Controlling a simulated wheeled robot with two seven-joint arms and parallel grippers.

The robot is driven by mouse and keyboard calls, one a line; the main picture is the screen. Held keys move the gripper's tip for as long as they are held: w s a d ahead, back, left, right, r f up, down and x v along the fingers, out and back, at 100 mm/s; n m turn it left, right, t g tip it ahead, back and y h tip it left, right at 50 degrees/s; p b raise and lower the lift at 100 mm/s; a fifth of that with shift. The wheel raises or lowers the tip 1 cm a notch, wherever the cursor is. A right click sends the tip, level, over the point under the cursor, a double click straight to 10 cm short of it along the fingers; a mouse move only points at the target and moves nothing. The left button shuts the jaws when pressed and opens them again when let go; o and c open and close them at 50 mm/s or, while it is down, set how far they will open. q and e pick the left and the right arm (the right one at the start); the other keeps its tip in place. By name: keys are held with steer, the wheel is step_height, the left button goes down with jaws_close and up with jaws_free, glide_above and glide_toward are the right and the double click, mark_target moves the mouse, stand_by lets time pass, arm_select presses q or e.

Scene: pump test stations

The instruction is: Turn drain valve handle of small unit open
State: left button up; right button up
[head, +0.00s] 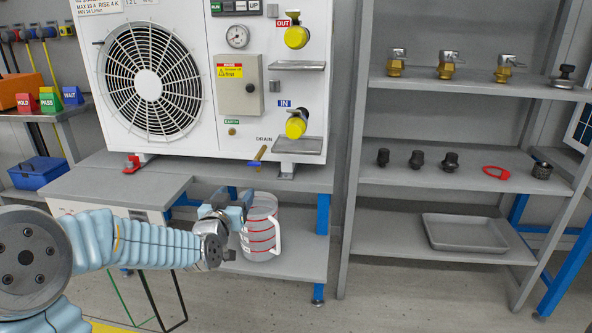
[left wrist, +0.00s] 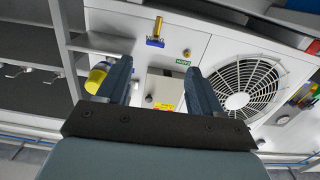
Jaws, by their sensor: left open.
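The small unit (head: 215,70) is a white cabinet with a round fan grille. Its drain valve (head: 260,154) is a brass pipe at the lower edge, under the DRAIN label. The blue handle (head: 256,164) lies across the brass pipe. In the left wrist view, the brass valve (left wrist: 158,25) and blue handle (left wrist: 155,42) show beyond the fingers, near the top. My left gripper (head: 232,197) is open and empty, below and left of the handle, apart from it. Its two fingers (left wrist: 158,68) are spread in the left wrist view. My right gripper is not in view.
A measuring jug (head: 262,235) with red bands stands on the lower shelf, partly behind my left gripper. A yellow-capped IN port (head: 295,124) sits right of the valve. A red clamp foot (head: 131,164) is at left. Shelves (head: 455,172) with fittings stand right.

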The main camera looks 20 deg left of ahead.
mark_target(254, 164)
arm_select(q)
steer(key=r+p+x, duration=0.1)
steer(key=x, duration=1.3)
steer(key=shift+d+r+p, duration=0.35)
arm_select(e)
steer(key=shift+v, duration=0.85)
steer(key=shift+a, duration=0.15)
arm_select(q)
steer(key=c, duration=1.1)
steer(key=shift+o, duration=0.2)
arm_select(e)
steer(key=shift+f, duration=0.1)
